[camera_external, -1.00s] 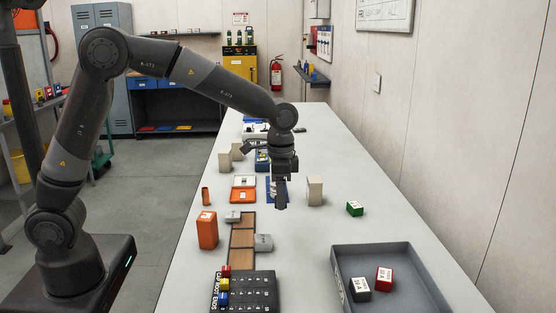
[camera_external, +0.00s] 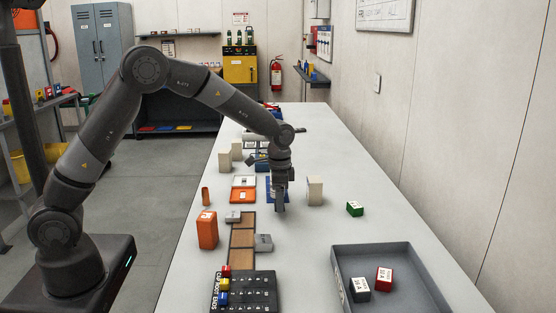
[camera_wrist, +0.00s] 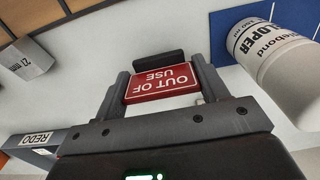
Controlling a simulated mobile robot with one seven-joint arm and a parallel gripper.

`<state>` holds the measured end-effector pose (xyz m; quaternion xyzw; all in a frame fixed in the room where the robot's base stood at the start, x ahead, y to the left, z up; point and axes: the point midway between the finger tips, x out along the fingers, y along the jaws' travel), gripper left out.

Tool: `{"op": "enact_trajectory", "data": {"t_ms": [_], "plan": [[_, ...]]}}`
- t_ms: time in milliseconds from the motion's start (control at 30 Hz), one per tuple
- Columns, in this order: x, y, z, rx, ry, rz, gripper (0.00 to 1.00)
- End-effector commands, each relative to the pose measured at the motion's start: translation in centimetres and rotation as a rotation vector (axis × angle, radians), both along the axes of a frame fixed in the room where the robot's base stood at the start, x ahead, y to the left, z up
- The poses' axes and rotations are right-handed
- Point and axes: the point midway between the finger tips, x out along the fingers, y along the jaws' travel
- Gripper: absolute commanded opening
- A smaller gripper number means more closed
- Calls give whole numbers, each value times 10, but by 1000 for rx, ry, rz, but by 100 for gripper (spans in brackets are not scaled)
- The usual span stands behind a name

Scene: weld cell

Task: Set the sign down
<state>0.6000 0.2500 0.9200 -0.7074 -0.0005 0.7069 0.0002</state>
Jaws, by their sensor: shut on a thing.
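My gripper (camera_external: 280,209) points down over the middle of the bench, beside a blue mat (camera_external: 269,194). In the wrist view my gripper (camera_wrist: 163,84) is shut on the red sign (camera_wrist: 163,87), which reads "OUT OF USE" upside down in the picture. The sign sits between the two fingers, with a dark bar-like part (camera_wrist: 158,57) along its edge. In the external view the sign is hidden or too small to make out. I cannot tell whether it touches the bench.
A cream block (camera_external: 315,191) is right of my gripper. An orange box (camera_external: 207,231), wooden tray (camera_external: 242,258) and grey tray (camera_external: 436,299) are nearer.

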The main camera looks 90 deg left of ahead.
Motion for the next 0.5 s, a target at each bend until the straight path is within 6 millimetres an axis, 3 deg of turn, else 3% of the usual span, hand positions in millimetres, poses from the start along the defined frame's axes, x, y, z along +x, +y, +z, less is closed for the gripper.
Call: {"op": "enact_trajectory", "data": {"t_ms": [133, 500], "plan": [[-1, 0, -21, -1, 3, 0, 44], [0, 0, -25, 0, 1, 0, 44]]}}
